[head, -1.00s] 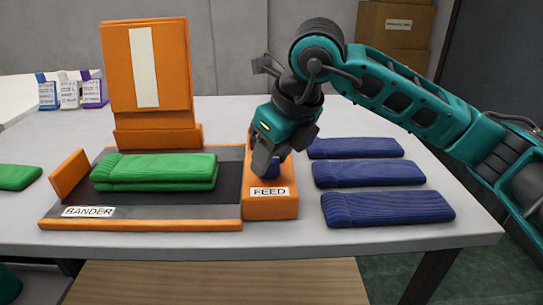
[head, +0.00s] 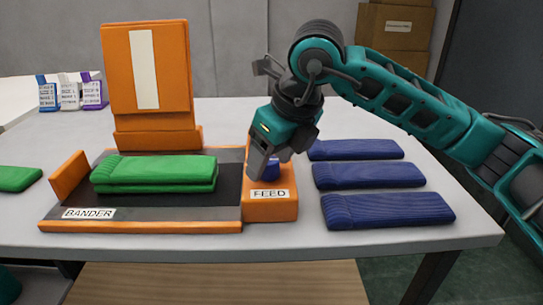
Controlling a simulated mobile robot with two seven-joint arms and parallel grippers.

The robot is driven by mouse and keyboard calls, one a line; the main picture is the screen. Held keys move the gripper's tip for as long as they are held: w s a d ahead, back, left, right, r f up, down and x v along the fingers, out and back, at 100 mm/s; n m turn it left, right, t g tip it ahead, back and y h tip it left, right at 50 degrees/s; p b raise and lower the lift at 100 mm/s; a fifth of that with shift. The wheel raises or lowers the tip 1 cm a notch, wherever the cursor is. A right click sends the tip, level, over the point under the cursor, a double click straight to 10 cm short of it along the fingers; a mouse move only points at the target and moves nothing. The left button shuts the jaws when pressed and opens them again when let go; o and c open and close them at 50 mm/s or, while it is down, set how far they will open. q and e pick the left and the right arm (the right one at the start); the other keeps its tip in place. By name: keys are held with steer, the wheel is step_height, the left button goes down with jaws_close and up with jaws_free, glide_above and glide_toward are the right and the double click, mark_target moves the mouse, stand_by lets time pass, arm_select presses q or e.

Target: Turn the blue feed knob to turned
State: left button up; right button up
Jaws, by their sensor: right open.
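The blue feed knob (head: 272,171) sits on top of the orange block (head: 270,210) with the FEED label, at the right end of the bander. It is partly hidden by my right gripper (head: 267,168). The right gripper points down at the knob with its fingers open and close around or beside it; I cannot tell whether they touch it. How far the knob is turned cannot be made out. My left gripper is not in view.
Folded green knits (head: 155,172) lie on the bander tray (head: 170,227), with an orange upright panel (head: 120,75) behind. Three blue knits (head: 385,209) lie to the right. Another green piece (head: 18,177) lies at the left edge. Small labelled boxes (head: 69,92) stand at the back left.

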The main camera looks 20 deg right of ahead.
steer(key=p+v, duration=0.2)
steer(key=v, duration=1.1)
steer(key=shift+f, duration=0.15)
